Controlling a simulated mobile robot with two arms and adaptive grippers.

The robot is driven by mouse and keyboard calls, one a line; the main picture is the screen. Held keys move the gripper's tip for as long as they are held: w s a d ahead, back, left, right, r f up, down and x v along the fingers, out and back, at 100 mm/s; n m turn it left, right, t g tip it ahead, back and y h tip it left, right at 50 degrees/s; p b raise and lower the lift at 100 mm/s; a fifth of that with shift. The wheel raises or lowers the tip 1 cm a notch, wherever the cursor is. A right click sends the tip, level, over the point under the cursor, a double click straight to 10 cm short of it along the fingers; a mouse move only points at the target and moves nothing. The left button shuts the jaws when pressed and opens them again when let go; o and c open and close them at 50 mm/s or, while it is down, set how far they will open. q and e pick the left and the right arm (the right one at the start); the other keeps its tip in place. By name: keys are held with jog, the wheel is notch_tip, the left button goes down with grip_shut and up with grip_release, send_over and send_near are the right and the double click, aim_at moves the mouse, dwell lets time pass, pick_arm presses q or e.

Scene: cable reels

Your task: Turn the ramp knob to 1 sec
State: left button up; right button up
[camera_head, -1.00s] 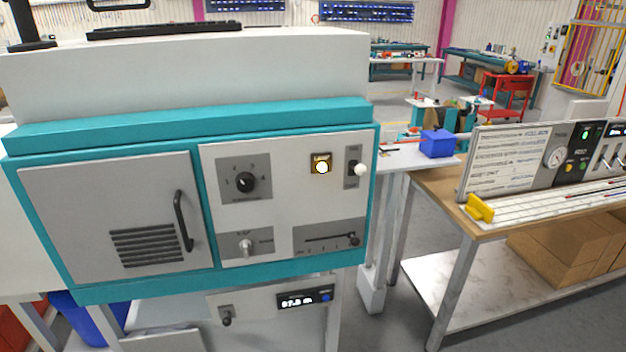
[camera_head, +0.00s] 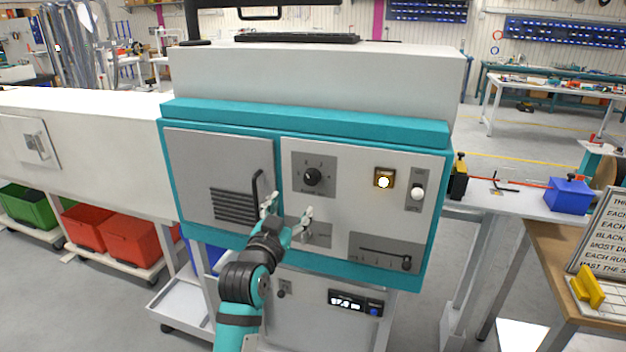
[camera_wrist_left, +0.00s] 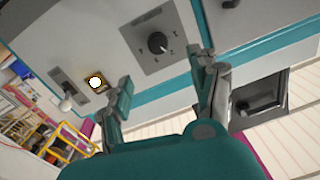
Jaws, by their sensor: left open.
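A round black knob (camera_head: 312,177) sits on a grey dial plate (camera_head: 328,190) with marks around it, at the upper left of the light control panel. Its lettering is too small to read, so I cannot confirm it is the ramp knob. The knob also shows in the left wrist view (camera_wrist_left: 157,43), beyond the fingers. My left gripper (camera_head: 288,208) is open and empty, below and left of the knob and apart from it. It partly hides a lower switch plate (camera_head: 322,236). My right gripper is not in view.
The panel also bears a lit yellow button (camera_head: 384,180), a white-knobbed lever (camera_head: 418,192) and a slider (camera_head: 385,254). A black door handle (camera_head: 256,188) stands out close left of my gripper. A display unit (camera_head: 355,303) is below.

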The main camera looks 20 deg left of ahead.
aim_at(311, 179)
pick_arm(q)
jog(key=w+p, duration=0.2)
jog(key=w, duration=1.2)
jog(key=shift+d, duration=0.15)
jog(key=shift+c, duration=0.4)
jog(key=c, duration=1.1)
